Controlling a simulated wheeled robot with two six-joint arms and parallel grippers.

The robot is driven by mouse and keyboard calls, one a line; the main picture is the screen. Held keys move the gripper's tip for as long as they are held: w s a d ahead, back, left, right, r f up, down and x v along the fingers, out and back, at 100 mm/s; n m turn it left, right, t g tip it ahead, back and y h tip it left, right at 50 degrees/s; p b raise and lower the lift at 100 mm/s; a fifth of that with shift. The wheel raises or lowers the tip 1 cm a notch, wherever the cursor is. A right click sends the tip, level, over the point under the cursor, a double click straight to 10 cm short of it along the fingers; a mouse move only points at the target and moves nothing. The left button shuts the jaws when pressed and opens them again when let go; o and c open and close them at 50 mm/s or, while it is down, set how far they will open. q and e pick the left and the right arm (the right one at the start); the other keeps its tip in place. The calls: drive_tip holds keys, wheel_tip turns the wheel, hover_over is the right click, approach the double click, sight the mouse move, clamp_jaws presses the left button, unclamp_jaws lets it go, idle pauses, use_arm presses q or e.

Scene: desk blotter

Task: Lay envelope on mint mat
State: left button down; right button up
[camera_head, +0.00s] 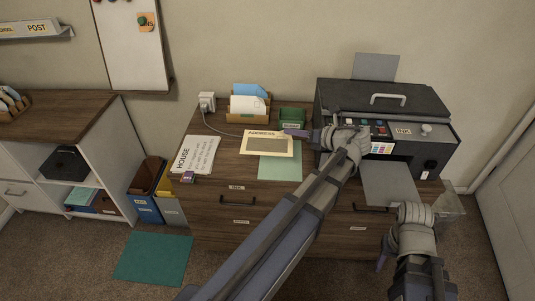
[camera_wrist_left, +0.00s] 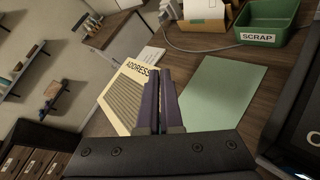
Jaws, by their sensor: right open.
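The cream envelope (camera_head: 266,145), marked ADDRESS and with a grey window, is tilted above the desk and covers part of the mint mat (camera_head: 281,170) in the head view. My left gripper (camera_head: 296,133) is shut on its right edge. In the left wrist view, the envelope (camera_wrist_left: 122,96) is left of the closed fingers (camera_wrist_left: 160,98) and the mat (camera_wrist_left: 222,92) lies bare to their right. The fingers hide the held edge. My right gripper (camera_head: 382,262) is open and empty, low in front of the drawers at the right.
A green SCRAP bin (camera_head: 292,119) and a letter holder (camera_head: 248,106) stand behind the mat. A HOUSE sheet (camera_head: 196,154) lies at the left. A large printer (camera_head: 385,110) with an output tray (camera_head: 390,184) fills the desk's right side.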

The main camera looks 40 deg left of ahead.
sight(303, 172)
use_arm(q)
drive_tip(key=w+d+m+t+h, duration=0.1)
drive_tip(key=w+d+m+t, duration=0.3)
drive_tip(key=t, duration=0.1)
drive_tip(key=f+b, duration=1.7)
drive_tip(key=shift+s+a, duration=0.1)
drive_tip(key=shift+a, duration=0.15)
drive_tip(key=shift+f+b, duration=0.25)
drive_tip(key=shift+b, duration=0.05)
drive_tip(key=c, duration=1.1)
unclamp_jaws()
drive_tip(key=shift+r, duration=0.1)
